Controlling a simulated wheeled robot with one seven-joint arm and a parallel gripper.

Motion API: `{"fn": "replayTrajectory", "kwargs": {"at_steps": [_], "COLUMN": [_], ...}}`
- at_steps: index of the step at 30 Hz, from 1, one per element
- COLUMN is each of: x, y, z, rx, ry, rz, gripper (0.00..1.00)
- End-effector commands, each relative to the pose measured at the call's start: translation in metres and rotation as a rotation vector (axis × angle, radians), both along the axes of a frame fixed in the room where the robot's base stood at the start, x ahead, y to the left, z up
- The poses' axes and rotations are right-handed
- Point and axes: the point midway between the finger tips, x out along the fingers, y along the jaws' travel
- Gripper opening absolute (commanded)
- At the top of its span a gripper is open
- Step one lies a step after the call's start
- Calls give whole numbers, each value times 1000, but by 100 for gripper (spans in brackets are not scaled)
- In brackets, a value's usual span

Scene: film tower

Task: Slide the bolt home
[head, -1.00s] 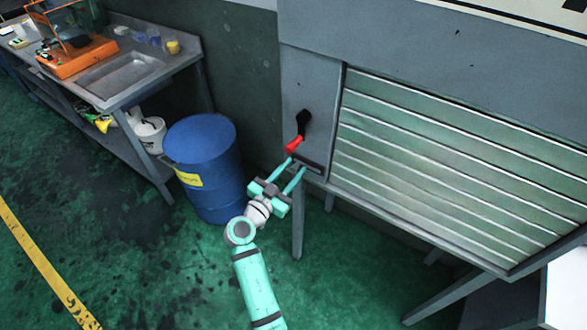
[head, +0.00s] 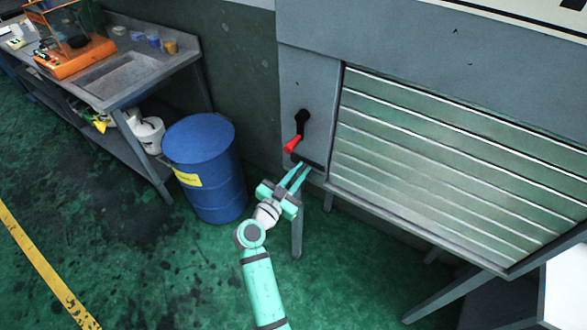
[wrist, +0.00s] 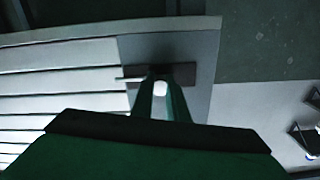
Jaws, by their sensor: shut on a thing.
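The bolt (wrist: 185,73) is a dark bar low on the grey side plate beside the slatted shutter. In the wrist view a thin rod end reaches from it towards the slats. In the head view the bolt (head: 318,166) is partly hidden by my fingertips. My gripper (head: 302,167) reaches it from the lower left. Its fingers are close together and shut on the bolt. In the wrist view my gripper (wrist: 160,72) covers the part it grips. A pale spot shows between the fingers, and I cannot tell what it is.
A red-ended lever (head: 293,144) hangs just above the bolt, close to my fingers. The slatted shutter (head: 440,160) is to the right. A blue drum (head: 207,170) stands left of my gripper, near a sink bench (head: 130,75). The green floor (head: 150,270) at front left is clear.

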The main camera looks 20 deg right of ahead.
Motion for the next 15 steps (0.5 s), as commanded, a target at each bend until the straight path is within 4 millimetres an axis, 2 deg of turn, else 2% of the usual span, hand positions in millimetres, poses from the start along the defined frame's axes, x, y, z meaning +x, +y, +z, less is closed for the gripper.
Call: {"fn": "replayTrajectory", "kwargs": {"at_steps": [2,9,10,12,15], "x": [-6,-6,-6,-6,-6], "y": [-4,-4,-4,-4,-4], "z": [0,0,0,0,0], "rx": [0,-1,-1,-1,-1], "ry": [0,0,0,0,0], "rz": [0,0,0,0,0], "gripper": [0,0,18,32,32]}}
